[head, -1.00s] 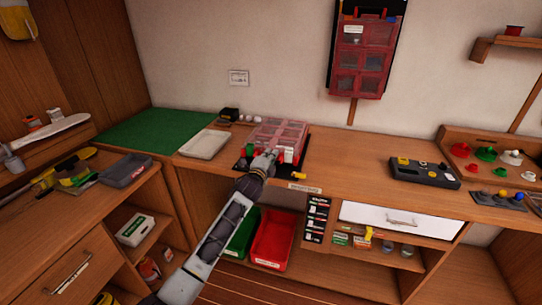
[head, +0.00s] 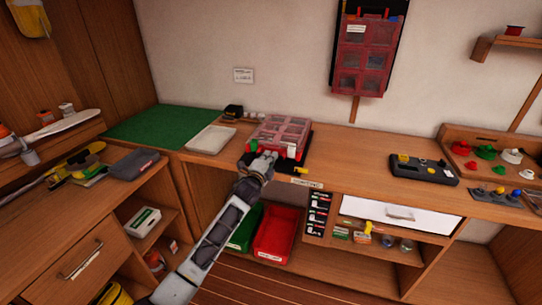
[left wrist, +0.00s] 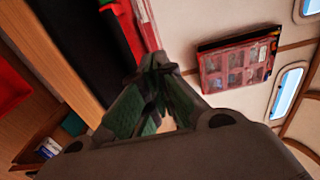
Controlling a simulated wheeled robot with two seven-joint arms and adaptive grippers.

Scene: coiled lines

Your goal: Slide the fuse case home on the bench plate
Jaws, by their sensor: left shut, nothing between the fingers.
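The fuse case (head: 282,130), a clear red box with compartments, lies on the black bench plate (head: 304,158) on the wooden bench. Dark plate shows along its right side. My left gripper (head: 264,157) is shut and empty at the case's front edge, partly hiding that edge and the plate. I cannot tell whether it touches the case. In the left wrist view its closed fingers (left wrist: 157,75) point toward a red strip of the case (left wrist: 148,25) and the black plate (left wrist: 85,45). My right gripper is not in view.
A similar red case (head: 366,50) hangs on the wall. A pale tray (head: 210,139) and green mat (head: 160,126) are to the left. A dark device (head: 424,169) is to the right. Red (head: 275,235) and green bins stand below. The bench right of the plate is clear.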

